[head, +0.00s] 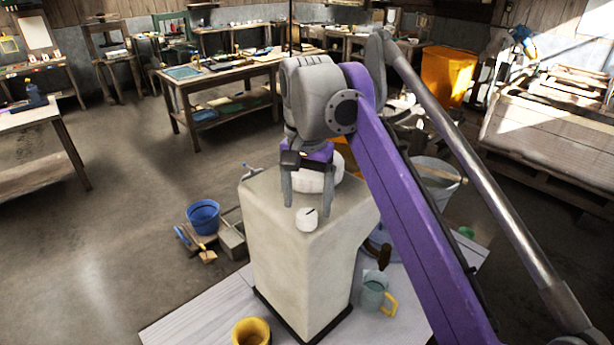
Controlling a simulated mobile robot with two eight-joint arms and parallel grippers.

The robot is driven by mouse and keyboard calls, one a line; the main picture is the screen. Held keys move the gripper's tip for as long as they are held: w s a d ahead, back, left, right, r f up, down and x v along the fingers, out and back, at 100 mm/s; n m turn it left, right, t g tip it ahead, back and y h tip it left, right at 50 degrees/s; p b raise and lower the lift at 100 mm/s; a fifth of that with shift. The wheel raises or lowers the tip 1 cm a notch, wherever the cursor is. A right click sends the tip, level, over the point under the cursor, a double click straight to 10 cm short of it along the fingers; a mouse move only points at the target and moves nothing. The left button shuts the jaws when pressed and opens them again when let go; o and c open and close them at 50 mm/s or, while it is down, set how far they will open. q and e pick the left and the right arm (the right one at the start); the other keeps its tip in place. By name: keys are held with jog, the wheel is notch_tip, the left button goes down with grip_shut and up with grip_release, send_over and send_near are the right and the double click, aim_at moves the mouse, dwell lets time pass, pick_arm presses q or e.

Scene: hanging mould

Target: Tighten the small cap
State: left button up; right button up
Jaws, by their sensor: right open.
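The small cap (307,221) is a white, short round piece with a dark mark on top. It sits on the top face of a tall pale mould block (298,262), near its front edge. My right gripper (308,208) points down over the block, its two fingers apart. In the picture the cap shows between and just below the fingertips; I cannot tell whether they touch it. A larger white rounded piece (318,180) on the block's top is partly hidden behind the gripper. My left gripper is not in view.
The block stands on a pale board (205,314). Around it are a blue bucket (203,216), a yellow pot (251,332), a watering can (374,294) and a grey bucket (436,180). A worktable (218,76) stands behind. Floor at left is open.

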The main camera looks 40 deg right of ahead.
aim_at(307, 214)
notch_tip(307, 214, up, 8)
dwell(0.4)
dwell(0.5)
